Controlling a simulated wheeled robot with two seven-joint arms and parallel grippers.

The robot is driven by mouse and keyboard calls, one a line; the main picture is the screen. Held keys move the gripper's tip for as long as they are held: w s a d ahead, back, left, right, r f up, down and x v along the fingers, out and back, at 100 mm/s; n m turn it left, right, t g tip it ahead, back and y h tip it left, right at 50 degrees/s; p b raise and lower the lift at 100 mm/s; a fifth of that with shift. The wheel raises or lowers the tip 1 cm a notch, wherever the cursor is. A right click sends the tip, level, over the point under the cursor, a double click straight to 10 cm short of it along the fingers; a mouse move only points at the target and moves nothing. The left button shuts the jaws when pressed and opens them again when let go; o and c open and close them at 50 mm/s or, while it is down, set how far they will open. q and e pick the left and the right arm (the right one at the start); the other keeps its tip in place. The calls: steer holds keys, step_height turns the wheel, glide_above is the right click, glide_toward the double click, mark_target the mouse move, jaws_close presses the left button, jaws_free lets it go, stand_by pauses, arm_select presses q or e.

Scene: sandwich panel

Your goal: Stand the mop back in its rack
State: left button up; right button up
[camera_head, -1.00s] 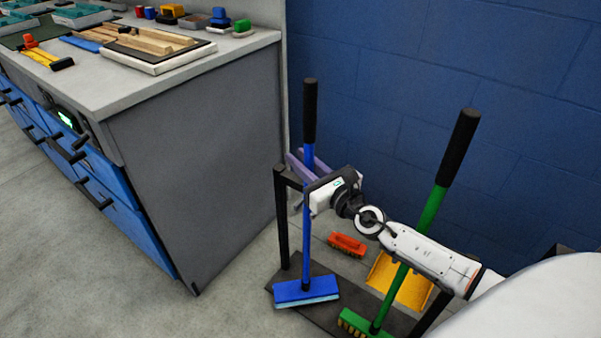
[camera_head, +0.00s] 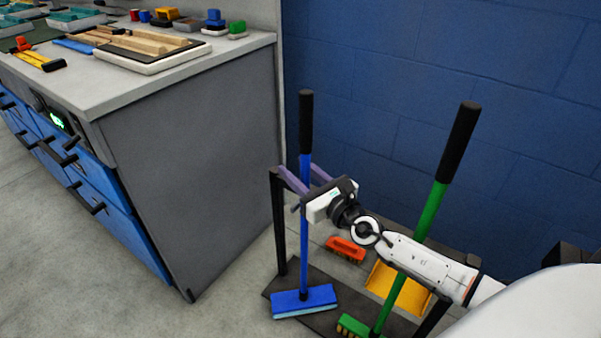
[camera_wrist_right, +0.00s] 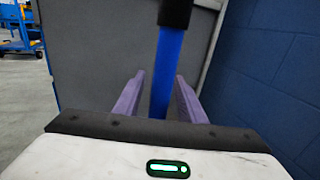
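The mop (camera_head: 304,230) has a blue pole, a black grip and a blue head (camera_head: 304,300) with a pale lower edge. It stands nearly upright, its head at the front left of the rack's dark base (camera_head: 330,322). The rack's black post (camera_head: 279,225) rises just left of the pole. My right gripper (camera_head: 302,176) is at the pole's upper part, below the black grip. Its purple fingers are spread, one on each side of the pole; the right wrist view shows the pole (camera_wrist_right: 166,75) between them. The pole's lower part is hidden there. My left gripper is not in view.
A green broom (camera_head: 388,285) leans at the right, behind my right arm. An orange brush (camera_head: 346,249) and a yellow dustpan (camera_head: 398,287) lie behind the mop. A grey cabinet (camera_head: 195,170) stands left; a blue wall (camera_head: 400,80) closes the back. Floor at front left is clear.

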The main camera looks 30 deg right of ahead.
steer(key=s, duration=1.2)
steer(key=shift+d, duration=0.45)
steer(key=shift+r, duration=0.15)
